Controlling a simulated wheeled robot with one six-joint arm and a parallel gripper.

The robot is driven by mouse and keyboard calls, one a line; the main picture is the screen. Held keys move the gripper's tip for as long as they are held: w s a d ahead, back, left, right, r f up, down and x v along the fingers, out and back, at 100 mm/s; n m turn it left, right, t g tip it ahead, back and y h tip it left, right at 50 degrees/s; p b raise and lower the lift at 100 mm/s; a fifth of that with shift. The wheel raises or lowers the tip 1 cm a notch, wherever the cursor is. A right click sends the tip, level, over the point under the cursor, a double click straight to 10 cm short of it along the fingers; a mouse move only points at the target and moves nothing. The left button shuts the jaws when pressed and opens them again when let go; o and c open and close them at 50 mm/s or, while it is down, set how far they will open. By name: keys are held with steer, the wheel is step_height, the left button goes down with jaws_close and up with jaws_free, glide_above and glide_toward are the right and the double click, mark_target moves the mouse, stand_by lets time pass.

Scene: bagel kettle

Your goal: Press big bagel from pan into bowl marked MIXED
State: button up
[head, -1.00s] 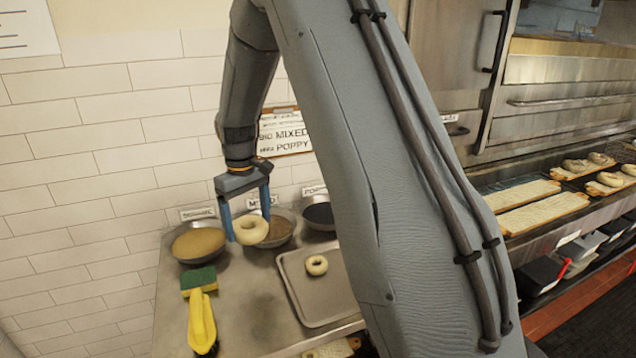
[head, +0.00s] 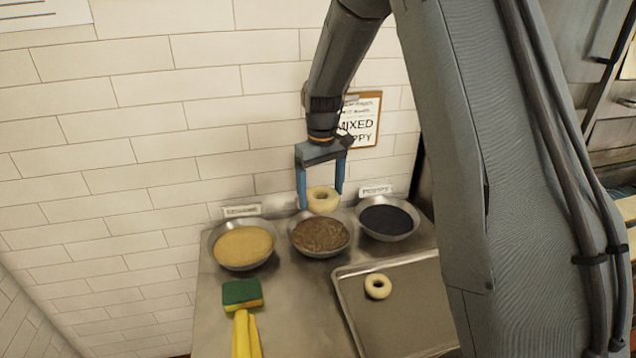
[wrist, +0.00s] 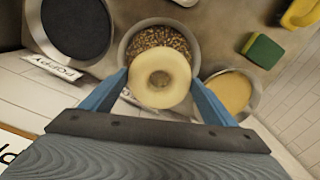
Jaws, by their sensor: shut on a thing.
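My gripper (head: 321,196) is shut on the big bagel (head: 323,200), which is pale and ring-shaped. In the wrist view the bagel (wrist: 160,76) sits between the two blue fingers and hides part of the bowl behind it. The middle bowl (head: 319,252), holding brown mixed seeds, is just below and in front of the bagel in the head view. The bagel appears above its back rim; whether they touch is unclear. The label of this bowl is hidden in the head view. The pan (head: 350,318) holds a smaller bagel (head: 378,286).
A bowl of pale yellow seeds (head: 243,246) stands left of the middle bowl, and a bowl of dark poppy seeds (head: 386,219) stands right. A green and yellow sponge (head: 242,293) and a yellow object (head: 246,335) lie front left. A tiled wall (head: 130,150) rises behind.

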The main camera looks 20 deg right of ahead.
steer(key=f+b, duration=0.4)
steer(key=f, duration=0.3)
steer(key=shift+w+f+b, duration=0.1)
steer(key=shift+w+b, duration=0.1)
steer(key=shift+b, duration=0.15)
steer(key=shift+f+b, duration=0.5)
steer(key=shift+f, duration=0.9)
steer(key=shift+f, duration=0.45)
steer(key=shift+r, duration=0.15)
stand_by(0.5)
step_height(320, 180, up, 10)
steer(key=p, duration=0.6)
stand_by(0.5)
stand_by(0.3)
